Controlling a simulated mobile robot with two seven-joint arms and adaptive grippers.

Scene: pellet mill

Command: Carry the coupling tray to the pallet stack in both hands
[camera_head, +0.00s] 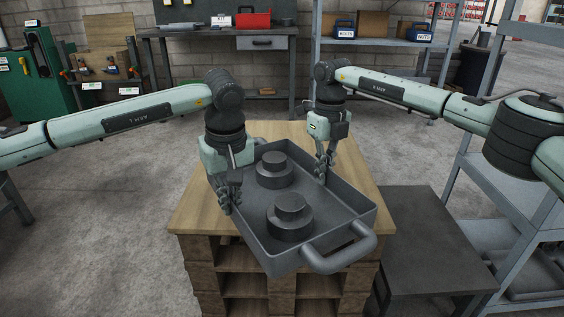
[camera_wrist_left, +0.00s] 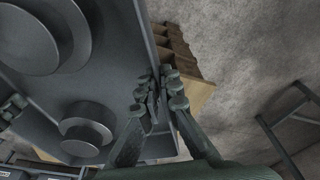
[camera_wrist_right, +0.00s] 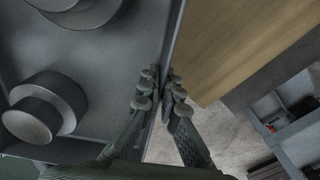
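The coupling tray (camera_head: 330,226) is a grey, rectangular, walled tray with a bar handle (camera_head: 340,254) at its near end. Two dark stepped couplings, one far (camera_head: 274,170) and one near (camera_head: 290,216), stand upright inside. It is over the wooden top of the pallet stack (camera_head: 205,205), its near end past the front edge; whether it touches the top I cannot tell. My left gripper (camera_head: 231,198) is shut on the tray's left wall; its fingers straddle the wall in the left wrist view (camera_wrist_left: 160,92). My right gripper (camera_head: 323,170) is shut on the right wall, also in the right wrist view (camera_wrist_right: 162,88).
A low dark table (camera_head: 425,245) stands right of the stack, beside a grey shelf rack (camera_head: 500,195). A workbench (camera_head: 180,31) with a red toolbox (camera_head: 253,19) and a shelf with blue boxes (camera_head: 419,33) are behind. The floor at left (camera_head: 110,240) is clear.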

